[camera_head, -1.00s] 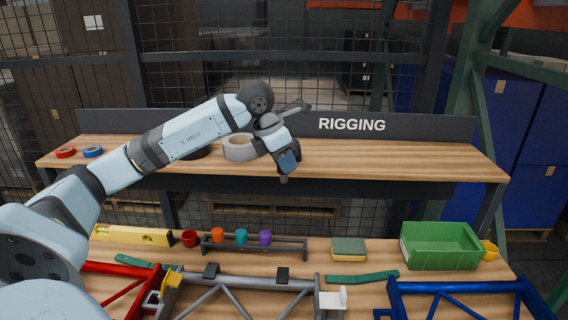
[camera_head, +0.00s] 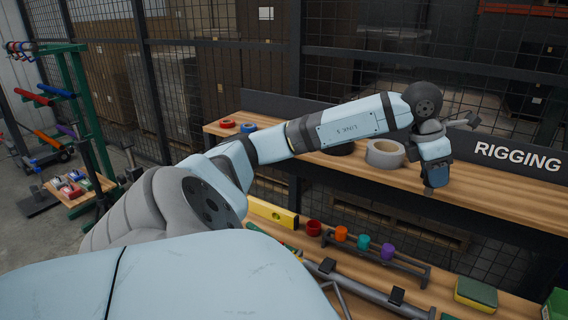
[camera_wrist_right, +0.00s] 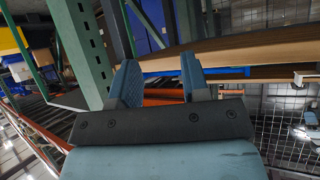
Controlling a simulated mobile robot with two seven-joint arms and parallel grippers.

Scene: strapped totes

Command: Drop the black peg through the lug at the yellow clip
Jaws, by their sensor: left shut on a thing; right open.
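My left gripper (camera_head: 435,178) hangs over the front edge of the back bench, fingers down. It is shut on a small dark piece that barely shows below the fingertips; I take it as the black peg. A small bit of yellow, seemingly the yellow clip (camera_head: 298,253), shows on the front bench, below and left of the gripper in the picture. My arm covers much around it, and I cannot make out the lug. My right gripper (camera_wrist_right: 160,82) is open and empty in the right wrist view, away from the bench work.
A rack (camera_head: 405,268) with orange, teal and purple cups, a red cup (camera_head: 314,228), a yellow level (camera_head: 272,213) and a sponge (camera_head: 476,293) are on the front bench. Tape rolls (camera_head: 385,153) lie on the back bench. A green stand (camera_head: 90,120) is at left.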

